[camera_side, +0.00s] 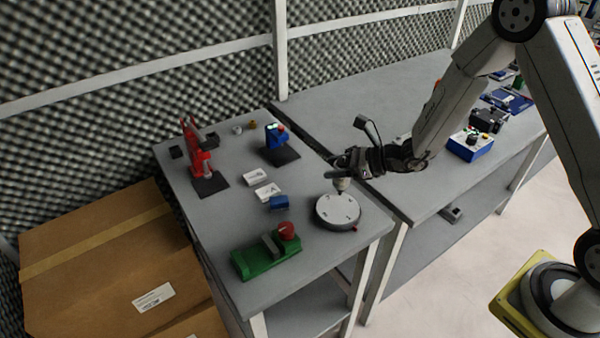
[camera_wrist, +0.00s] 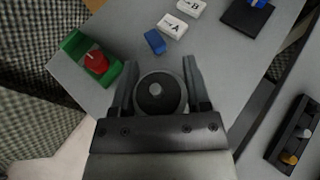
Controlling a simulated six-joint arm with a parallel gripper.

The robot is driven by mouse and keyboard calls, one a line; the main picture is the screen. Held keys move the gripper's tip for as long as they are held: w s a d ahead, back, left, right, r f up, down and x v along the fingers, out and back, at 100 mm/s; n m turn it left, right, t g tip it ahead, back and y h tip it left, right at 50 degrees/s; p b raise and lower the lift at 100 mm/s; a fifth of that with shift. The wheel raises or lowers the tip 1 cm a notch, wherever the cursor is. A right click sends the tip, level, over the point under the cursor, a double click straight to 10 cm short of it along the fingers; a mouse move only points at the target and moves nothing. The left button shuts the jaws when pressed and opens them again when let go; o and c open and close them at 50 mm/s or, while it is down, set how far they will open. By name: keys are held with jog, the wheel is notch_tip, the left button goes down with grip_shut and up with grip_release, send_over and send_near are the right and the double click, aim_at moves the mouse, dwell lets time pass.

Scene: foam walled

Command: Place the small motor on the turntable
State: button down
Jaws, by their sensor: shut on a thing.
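The small motor (camera_side: 342,184) is a short light-grey cylinder held upright under my gripper (camera_side: 345,174) in the side view. In the wrist view the motor (camera_wrist: 161,100) shows as a dark round end with a pale centre, between the two fingers of my gripper (camera_wrist: 159,78). My gripper is shut on it. The turntable (camera_side: 336,212) is a round grey disc with a dark rim on the near bench. The motor is over or just behind its far edge in the side view; I cannot tell whether they touch. The motor and gripper hide most of the turntable in the wrist view.
A green fixture with a red knob (camera_side: 266,256), a blue block (camera_side: 278,202) and white labelled boxes (camera_side: 267,190) lie left of the turntable. A red fixture (camera_side: 199,155) and a blue device (camera_side: 276,136) stand farther back. A gap separates the two benches.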

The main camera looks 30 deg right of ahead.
aim_at(334, 181)
jog(key=shift+f, duration=2.25)
jog(key=shift+f, duration=1.75)
jog(key=shift+f, duration=0.15)
jog(key=shift+c, duration=0.3)
grip_release()
jog(key=shift+s+d+r, duration=0.1)
jog(key=shift+r, duration=0.1)
jog(key=v, duration=1.1)
jog(key=shift+s+d+r, duration=0.15)
jog(key=shift+s+r, duration=0.1)
